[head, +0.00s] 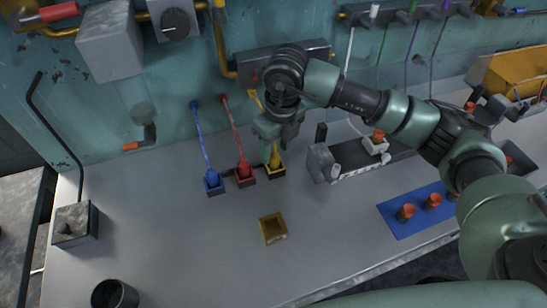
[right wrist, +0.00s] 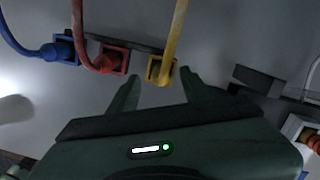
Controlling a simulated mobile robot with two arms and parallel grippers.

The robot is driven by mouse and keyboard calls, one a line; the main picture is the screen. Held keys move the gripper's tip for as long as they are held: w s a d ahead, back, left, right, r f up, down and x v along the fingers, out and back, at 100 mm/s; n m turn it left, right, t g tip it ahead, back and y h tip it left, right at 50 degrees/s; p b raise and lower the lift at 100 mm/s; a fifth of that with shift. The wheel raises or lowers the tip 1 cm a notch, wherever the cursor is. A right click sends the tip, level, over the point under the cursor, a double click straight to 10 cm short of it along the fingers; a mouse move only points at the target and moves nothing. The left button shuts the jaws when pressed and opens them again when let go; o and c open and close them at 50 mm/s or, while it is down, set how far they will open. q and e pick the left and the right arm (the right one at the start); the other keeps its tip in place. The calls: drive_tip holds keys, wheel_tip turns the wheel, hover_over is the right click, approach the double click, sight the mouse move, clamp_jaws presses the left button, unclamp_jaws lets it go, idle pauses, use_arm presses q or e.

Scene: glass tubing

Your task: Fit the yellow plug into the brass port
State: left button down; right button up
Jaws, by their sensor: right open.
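The yellow plug (head: 275,165) sits on its yellow cable in a dark holder, rightmost of a row of three. My right gripper (head: 270,152) is above it, pointing down. In the right wrist view, the open fingers (right wrist: 161,75) reach toward the yellow plug (right wrist: 161,70), one tip on each side with gaps; I cannot tell how deep they are. The brass port (head: 273,229) is a square block on the bench, in front of the holders and apart from the plug. My left gripper is out of view.
The red plug (head: 244,170) and blue plug (head: 212,181) stand close to the left. A grey fixture (head: 322,162) is to the right. A blue mat (head: 412,222) with orange-topped pieces lies farther right. The bench around the port is clear. A black cup (head: 115,295) stands at front left.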

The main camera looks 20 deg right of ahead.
drive_tip(key=shift+w+a+f, duration=0.1)
drive_tip(key=shift+f, duration=1.1)
clamp_jaws()
drive_tip(key=shift+r, duration=0.15)
